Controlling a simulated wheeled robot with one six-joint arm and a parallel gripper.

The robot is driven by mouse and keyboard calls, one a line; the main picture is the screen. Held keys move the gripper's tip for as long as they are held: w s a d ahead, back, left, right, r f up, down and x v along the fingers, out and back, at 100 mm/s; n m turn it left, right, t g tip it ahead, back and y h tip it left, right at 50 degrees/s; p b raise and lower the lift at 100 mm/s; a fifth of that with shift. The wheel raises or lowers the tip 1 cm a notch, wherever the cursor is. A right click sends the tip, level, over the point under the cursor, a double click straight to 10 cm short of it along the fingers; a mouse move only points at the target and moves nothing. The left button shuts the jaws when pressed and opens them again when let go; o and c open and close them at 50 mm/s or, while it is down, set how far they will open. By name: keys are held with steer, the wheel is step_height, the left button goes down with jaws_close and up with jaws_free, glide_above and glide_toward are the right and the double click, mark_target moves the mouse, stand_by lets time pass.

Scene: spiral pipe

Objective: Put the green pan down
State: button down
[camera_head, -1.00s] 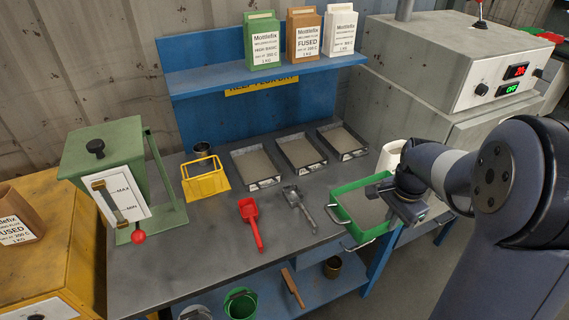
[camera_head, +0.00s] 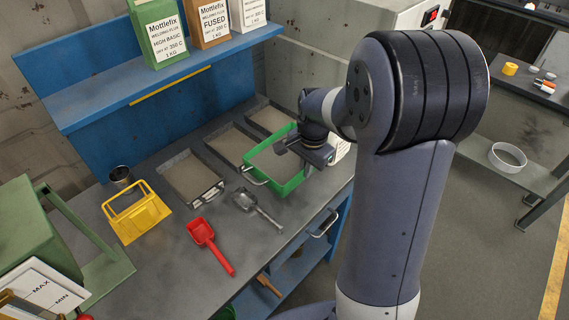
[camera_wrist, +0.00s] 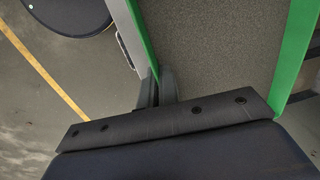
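The green pan (camera_head: 291,187) is a rectangular tray with green walls, wire handles and grey granular fill. In the head view it is level at the right end of the workbench, close to the metal trays. I cannot tell whether its base touches the bench top. My gripper (camera_head: 308,154) is at its right side wall. In the wrist view, my gripper's fingers (camera_wrist: 157,88) are closed around one green wall of the pan. The opposite green wall (camera_wrist: 294,50) shows on the right. My wrist hides part of the pan's right side.
Three metal trays (camera_head: 190,178) with grey fill line the back of the workbench (camera_head: 165,245). A grey scoop (camera_head: 257,208), red scoop (camera_head: 210,244) and yellow holder (camera_head: 138,214) lie left of the pan. The shelf (camera_head: 150,85) rises behind. Open floor (camera_head: 480,235) is on the right.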

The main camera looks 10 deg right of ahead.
steer(key=shift+w+f+p, duration=0.15)
steer(key=shift+f+p, duration=0.35)
steer(key=shift+f, duration=3.9)
steer(key=shift+f, duration=0.1)
steer(key=shift+f, duration=0.15)
steer(key=c, duration=1.7)
jaws_free()
